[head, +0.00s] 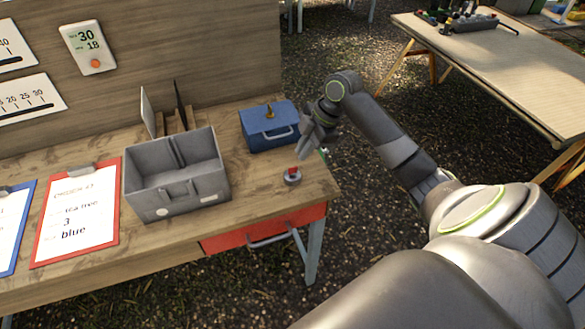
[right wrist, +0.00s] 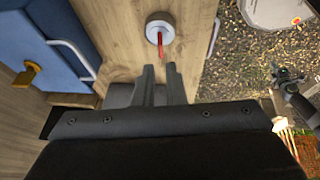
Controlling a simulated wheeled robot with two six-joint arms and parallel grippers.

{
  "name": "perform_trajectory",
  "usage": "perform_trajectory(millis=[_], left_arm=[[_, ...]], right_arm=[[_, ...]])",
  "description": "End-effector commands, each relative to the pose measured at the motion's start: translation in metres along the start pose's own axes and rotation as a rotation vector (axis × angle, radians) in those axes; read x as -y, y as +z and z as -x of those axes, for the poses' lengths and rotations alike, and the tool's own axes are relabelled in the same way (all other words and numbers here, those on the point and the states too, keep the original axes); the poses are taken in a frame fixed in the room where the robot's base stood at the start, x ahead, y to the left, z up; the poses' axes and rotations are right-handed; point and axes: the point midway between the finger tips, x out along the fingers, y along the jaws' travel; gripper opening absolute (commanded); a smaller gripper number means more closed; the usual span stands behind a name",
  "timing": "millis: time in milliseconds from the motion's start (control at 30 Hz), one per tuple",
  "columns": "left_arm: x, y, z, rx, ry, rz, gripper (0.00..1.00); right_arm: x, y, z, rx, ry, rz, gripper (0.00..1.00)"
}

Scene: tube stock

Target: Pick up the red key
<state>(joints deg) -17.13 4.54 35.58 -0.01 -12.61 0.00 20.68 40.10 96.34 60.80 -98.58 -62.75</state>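The small red key (head: 293,170) stands on a round grey base (head: 292,180) near the right end of the wooden table. In the right wrist view the red key (right wrist: 160,42) shows just beyond the fingertips, on the pale round base (right wrist: 159,27). My right gripper (head: 305,152) is above and slightly beyond the key in the head view. Its fingers (right wrist: 159,70) are apart with a narrow, empty gap, pointing towards the key. I cannot tell whether they touch it. My left gripper is not in view.
A blue box (head: 270,130) with a brass padlock (right wrist: 25,75) stands close to my right gripper. A grey open bin (head: 178,188) stands to the left, beside a red clipboard (head: 78,215). A red drawer (head: 262,230) is under the table (head: 250,205).

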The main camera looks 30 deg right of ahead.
Motion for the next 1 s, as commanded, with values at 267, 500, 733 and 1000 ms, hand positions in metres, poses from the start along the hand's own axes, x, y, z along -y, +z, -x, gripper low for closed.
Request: perform_trajectory(millis=[267, 500, 733, 1000], left_arm=[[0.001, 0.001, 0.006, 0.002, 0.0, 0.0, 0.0], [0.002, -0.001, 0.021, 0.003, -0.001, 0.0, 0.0], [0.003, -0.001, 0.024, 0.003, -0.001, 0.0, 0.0], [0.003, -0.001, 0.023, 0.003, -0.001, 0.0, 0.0]], right_arm=[[0.0, 0.0, -0.026, -0.001, 0.0, 0.0, 0.11], [0.002, 0.0, -0.054, -0.002, -0.004, -0.004, 0.11], [0.002, 0.001, -0.077, 0.001, 0.0, 0.001, 0.11], [0.002, 0.002, -0.078, 0.002, 0.001, 0.001, 0.03]])
